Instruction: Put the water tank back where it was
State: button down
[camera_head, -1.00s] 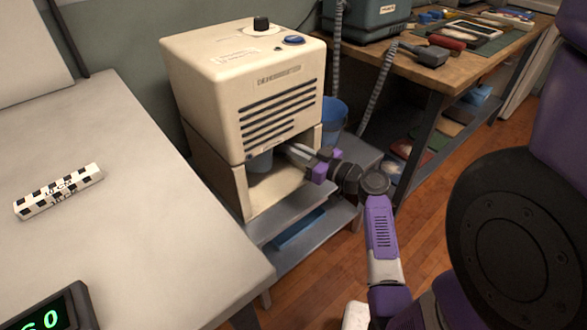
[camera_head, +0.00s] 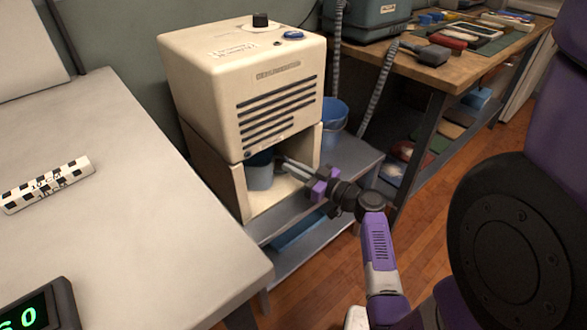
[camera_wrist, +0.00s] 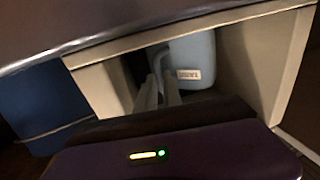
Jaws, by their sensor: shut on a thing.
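The water tank (camera_head: 260,175) is a grey-blue container inside the open lower bay of the cream machine (camera_head: 240,95). In the wrist view the tank (camera_wrist: 193,52) shows a small white label and a handle on its left side. My gripper (camera_head: 283,167) reaches into the bay from the right and is shut on the tank's handle. The wrist view shows the finger ends (camera_wrist: 160,97) at that handle. The machine's upper body hides the top of the tank. I cannot tell whether its base touches the bay floor.
The machine stands on a grey shelf unit (camera_head: 290,215). A blue bucket (camera_head: 334,118) is behind it on the right. A pale table (camera_head: 130,230) fills the left, with a checkered block (camera_head: 45,185). A wooden workbench (camera_head: 400,65) with tools stands at the back right.

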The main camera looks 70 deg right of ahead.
jog(key=c, duration=1.5)
grip_release()
jog(key=shift+r+p, duration=0.2)
jog(key=shift+p, duration=0.2)
jog(key=v, duration=1.2)
jog(key=shift+p, duration=0.35)
jog(key=shift+s+f, duration=0.1)
jog(key=shift+f, duration=0.05)
